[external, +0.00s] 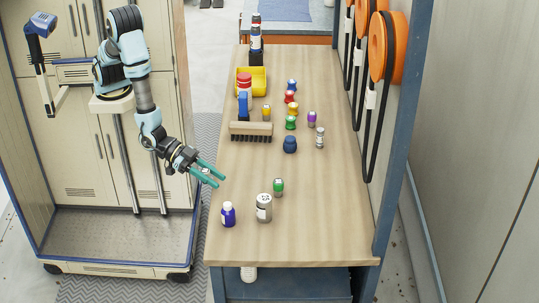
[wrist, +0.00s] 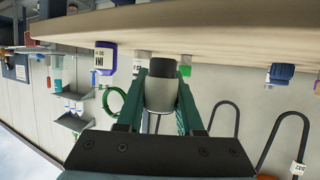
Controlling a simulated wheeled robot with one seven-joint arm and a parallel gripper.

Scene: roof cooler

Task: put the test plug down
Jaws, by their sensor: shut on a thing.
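The test plug (wrist: 161,93), a pale grey cylinder with a dark end, is between the two teal fingers of my gripper (wrist: 163,78) in the wrist view. The fingers are shut on its sides. The plug is small there and mostly covered by the fingers. The wrist view is upside down, with the table edge (wrist: 200,20) at the top. The plug looks clear of the tabletop.
Close by stand a purple bottle (external: 228,215), a white canister (external: 264,208) and a small green-topped jar (external: 278,187). Farther back are a brush (external: 251,131), a yellow bin (external: 258,79) and several coloured jars. The table's front right is clear. Orange reels (external: 387,48) hang at right.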

